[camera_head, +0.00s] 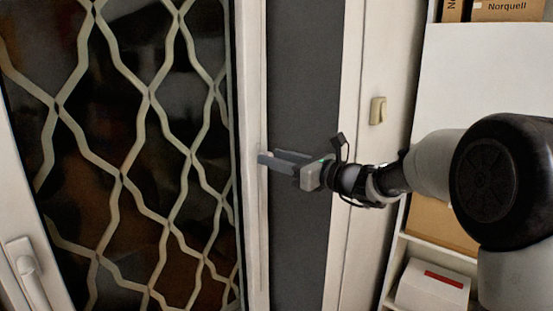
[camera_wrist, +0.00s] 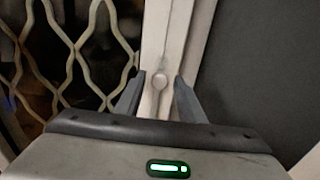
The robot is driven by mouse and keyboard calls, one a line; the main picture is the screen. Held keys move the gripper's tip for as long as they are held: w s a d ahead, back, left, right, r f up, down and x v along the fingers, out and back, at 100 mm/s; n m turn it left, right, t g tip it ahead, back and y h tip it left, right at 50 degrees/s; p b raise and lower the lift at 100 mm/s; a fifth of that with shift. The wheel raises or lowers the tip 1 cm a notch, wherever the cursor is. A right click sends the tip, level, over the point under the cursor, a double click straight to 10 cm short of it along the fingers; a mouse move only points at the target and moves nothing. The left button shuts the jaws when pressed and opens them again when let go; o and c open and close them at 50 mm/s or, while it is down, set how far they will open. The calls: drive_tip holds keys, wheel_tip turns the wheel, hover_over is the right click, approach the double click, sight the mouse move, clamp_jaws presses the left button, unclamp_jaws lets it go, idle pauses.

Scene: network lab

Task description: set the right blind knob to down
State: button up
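A small round pale knob (camera_wrist: 160,80) sits on the white window frame in the wrist view. It lies between the two fingers of my gripper (camera_wrist: 158,97), with a gap visible on each side. In the head view my gripper (camera_head: 266,158) reaches left to the same frame, fingers apart, and its fingertips hide most of the knob. The knob's setting cannot be told. A beige wall fitting (camera_head: 378,110) is on the white upright to the right, clear of my gripper.
A window with a wavy metal grille (camera_head: 150,92) fills the left, with a white handle (camera_head: 28,270) at lower left. A dark grey panel (camera_head: 302,80) stands beside the frame. A shelf with a white box (camera_head: 432,286) is at right, close to my arm.

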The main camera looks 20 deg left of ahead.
clamp_jaws()
drive_tip(key=shift+f, duration=0.1)
